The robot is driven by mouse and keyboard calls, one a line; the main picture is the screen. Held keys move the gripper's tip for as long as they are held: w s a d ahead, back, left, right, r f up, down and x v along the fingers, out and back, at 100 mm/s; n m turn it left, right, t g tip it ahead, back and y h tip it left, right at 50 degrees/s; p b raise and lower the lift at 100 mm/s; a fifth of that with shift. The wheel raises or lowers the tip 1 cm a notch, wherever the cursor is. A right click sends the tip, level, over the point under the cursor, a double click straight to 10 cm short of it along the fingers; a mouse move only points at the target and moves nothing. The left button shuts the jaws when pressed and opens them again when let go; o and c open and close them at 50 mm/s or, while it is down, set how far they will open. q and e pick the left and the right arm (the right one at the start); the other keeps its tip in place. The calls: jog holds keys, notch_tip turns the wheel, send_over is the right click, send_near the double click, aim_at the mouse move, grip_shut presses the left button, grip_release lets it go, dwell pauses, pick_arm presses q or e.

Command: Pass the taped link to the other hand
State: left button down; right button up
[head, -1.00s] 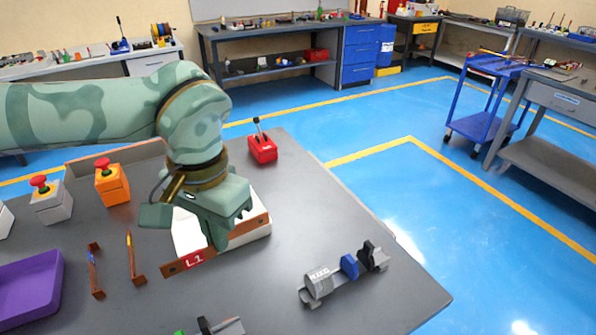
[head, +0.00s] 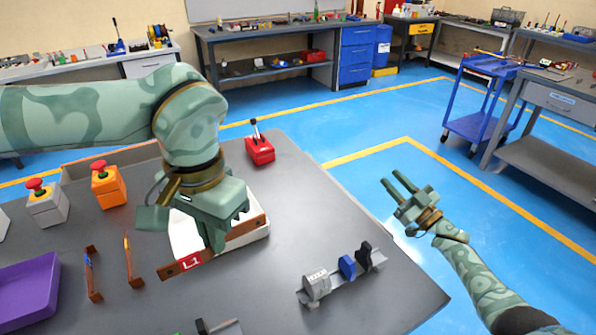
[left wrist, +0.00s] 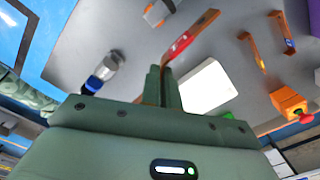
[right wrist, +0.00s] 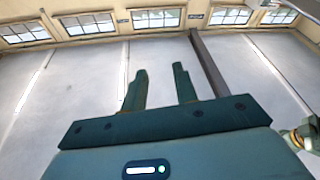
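The taped link is a copper-coloured bar with red tape marked L1 (head: 191,262). My left gripper (head: 218,242) is shut on it near its middle, with the taped end sticking out to the left. In the left wrist view the link (left wrist: 203,24) runs between the two closed fingers (left wrist: 163,90). It is in front of a white block (head: 183,235); I cannot tell how high above the table it is. My right gripper (head: 394,188) is open and empty, beyond the table's right edge. Its two fingers also stand apart in the right wrist view (right wrist: 160,88).
A clamp-like fixture (head: 325,282) with grey, blue and black parts stands front right on the table. Two small copper brackets (head: 133,265), a purple tray (head: 25,290), an orange button box (head: 108,188) and a red lever box (head: 260,150) stand around.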

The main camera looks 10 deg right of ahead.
jog(key=s+a+r+n+g+y, duration=0.2)
jog(key=a+r+n+g+y, duration=0.45)
jog(key=a+r+g, duration=0.35)
jog(key=s+a+r+n+g+y, duration=0.2)
jog(key=a+r+n+g+y, duration=0.45)
jog(key=a, duration=0.65)
jog(key=s+a+f+n+g+h, duration=0.2)
jog(key=s+a+g+h, duration=0.6)
jog(key=s+a, duration=0.5)
jog(key=a+f, duration=0.1)
jog(key=a, duration=0.2)
jog(key=shift+a, duration=0.25)
jog(key=shift+g, duration=0.25)
